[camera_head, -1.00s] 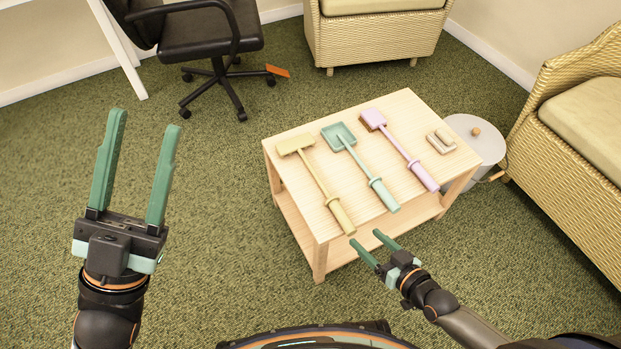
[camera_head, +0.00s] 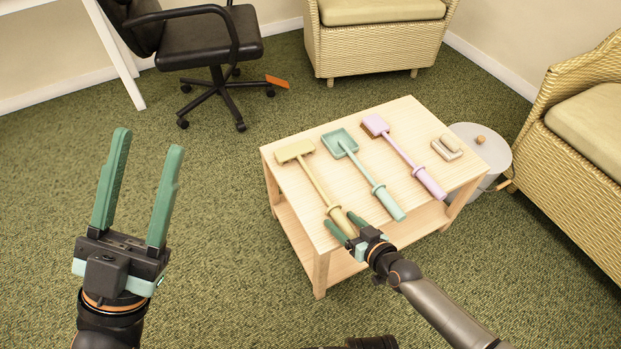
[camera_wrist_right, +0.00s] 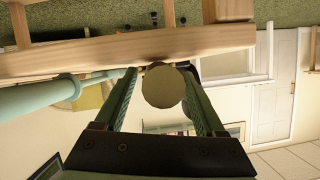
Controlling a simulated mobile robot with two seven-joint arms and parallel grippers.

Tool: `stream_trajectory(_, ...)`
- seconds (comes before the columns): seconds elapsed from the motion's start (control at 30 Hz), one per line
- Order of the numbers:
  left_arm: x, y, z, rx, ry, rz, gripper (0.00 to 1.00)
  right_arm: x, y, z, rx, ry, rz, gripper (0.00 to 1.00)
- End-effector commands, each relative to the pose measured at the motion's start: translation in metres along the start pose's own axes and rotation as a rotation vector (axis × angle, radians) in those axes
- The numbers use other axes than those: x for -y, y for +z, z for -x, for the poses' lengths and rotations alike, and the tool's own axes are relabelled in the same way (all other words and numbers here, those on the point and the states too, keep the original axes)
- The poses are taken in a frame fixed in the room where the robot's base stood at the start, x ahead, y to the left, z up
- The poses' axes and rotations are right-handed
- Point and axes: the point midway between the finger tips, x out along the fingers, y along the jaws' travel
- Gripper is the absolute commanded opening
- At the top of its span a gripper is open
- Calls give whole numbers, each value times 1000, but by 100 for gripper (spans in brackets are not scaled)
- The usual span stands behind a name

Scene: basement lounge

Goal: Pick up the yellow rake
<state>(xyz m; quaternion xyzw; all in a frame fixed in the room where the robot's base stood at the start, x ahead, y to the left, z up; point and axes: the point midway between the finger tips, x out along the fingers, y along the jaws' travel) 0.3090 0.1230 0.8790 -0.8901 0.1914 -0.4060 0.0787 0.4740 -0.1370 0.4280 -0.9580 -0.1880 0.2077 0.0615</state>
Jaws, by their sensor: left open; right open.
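The yellow rake (camera_head: 317,184) lies on the left part of the wooden table (camera_head: 410,112), its flat head (camera_head: 295,150) toward the back and its thick handle end toward the front edge. My right gripper (camera_head: 341,220) is open at that handle end. In the right wrist view, the round end of the handle (camera_wrist_right: 163,86) shows between the two spread fingers (camera_wrist_right: 160,100); I cannot tell whether either finger touches it. My left gripper (camera_head: 146,142) is open and empty over the carpet, left of the table.
A green shovel (camera_head: 362,169) and a purple tool (camera_head: 404,158) lie to the right of the rake. Small beige pieces (camera_head: 447,147) lie at the table's right end. A grey lidded bin (camera_head: 490,140) stands beside it. Wicker seats and an office chair (camera_head: 210,45) surround open carpet.

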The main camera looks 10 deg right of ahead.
Motion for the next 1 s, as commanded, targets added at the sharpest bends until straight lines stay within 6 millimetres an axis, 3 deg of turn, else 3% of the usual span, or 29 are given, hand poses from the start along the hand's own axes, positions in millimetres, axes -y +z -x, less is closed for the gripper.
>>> stream_trajectory(0.27, -1, 1, 0, 2, 7, 2, 50, 0, 0, -2, 1, 0, 1, 70)
stream_trajectory(0.87, -2, 0, 0, -2, 12, -1, 50, 0, 0, -2, 1, 0, 1, 2)
stream_trajectory(1.0, -2, 0, 0, -3, 11, -1, 50, 0, 0, -2, 1, 0, 1, 0)
